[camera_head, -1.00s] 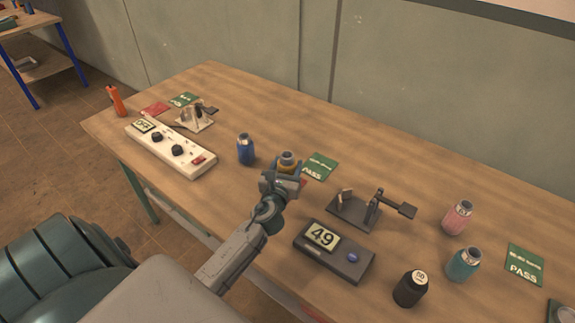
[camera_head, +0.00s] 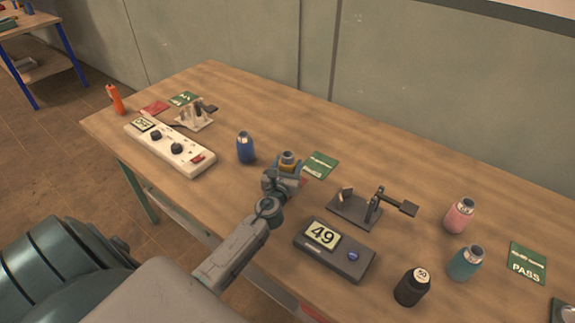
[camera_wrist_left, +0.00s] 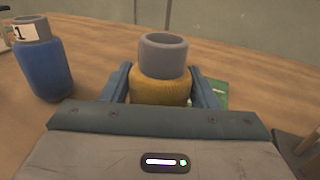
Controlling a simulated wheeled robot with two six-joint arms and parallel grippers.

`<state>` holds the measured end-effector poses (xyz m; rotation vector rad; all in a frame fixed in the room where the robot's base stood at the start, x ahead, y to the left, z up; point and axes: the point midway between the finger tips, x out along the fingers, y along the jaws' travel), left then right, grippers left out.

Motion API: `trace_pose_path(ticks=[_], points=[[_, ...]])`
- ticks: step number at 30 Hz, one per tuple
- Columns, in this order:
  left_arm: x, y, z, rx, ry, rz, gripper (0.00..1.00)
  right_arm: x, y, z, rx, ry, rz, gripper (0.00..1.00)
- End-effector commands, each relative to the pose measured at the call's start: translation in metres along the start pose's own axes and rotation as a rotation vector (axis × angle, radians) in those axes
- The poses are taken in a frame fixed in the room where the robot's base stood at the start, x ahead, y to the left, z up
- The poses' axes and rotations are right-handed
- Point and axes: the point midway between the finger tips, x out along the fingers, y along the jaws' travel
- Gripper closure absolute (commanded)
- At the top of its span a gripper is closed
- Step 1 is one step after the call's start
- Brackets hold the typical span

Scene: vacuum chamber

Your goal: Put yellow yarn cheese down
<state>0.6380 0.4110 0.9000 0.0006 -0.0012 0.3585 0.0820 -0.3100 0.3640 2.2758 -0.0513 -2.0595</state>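The yellow yarn cheese (camera_head: 288,161), a yellow wound body with a grey cylindrical top, is upright between the fingers of my left gripper (camera_head: 286,171). In the left wrist view the yellow yarn cheese (camera_wrist_left: 163,88) fills the gap between the blue fingers of the left gripper (camera_wrist_left: 162,92), which lie against both sides. Its lower end is hidden by the gripper, so I cannot tell whether it touches the wooden table (camera_head: 330,133). My right gripper is not in view.
A blue bottle (camera_head: 245,148) stands close left, and a green card (camera_head: 320,165) lies right behind. A dark metal stand (camera_head: 355,210) and a black box reading 49 (camera_head: 334,250) are to the right. Pink (camera_head: 459,216), teal (camera_head: 465,263) and black (camera_head: 412,288) bottles stand farther right.

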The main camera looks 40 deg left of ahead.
Motion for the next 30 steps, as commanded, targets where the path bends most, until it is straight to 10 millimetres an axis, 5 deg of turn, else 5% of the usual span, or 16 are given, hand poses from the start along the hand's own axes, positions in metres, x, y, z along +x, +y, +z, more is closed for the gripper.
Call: trace_pose_path(ticks=[3,14,30], points=[[0.0,0.0,0.0,0.0,0.001,0.0,0.24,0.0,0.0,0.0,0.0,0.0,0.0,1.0],[0.0,0.0,0.005,0.0,0.001,0.0,0.24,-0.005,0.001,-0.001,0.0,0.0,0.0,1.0],[-0.1,0.0,0.001,0.0,0.002,0.0,0.24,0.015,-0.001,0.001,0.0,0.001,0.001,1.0]])
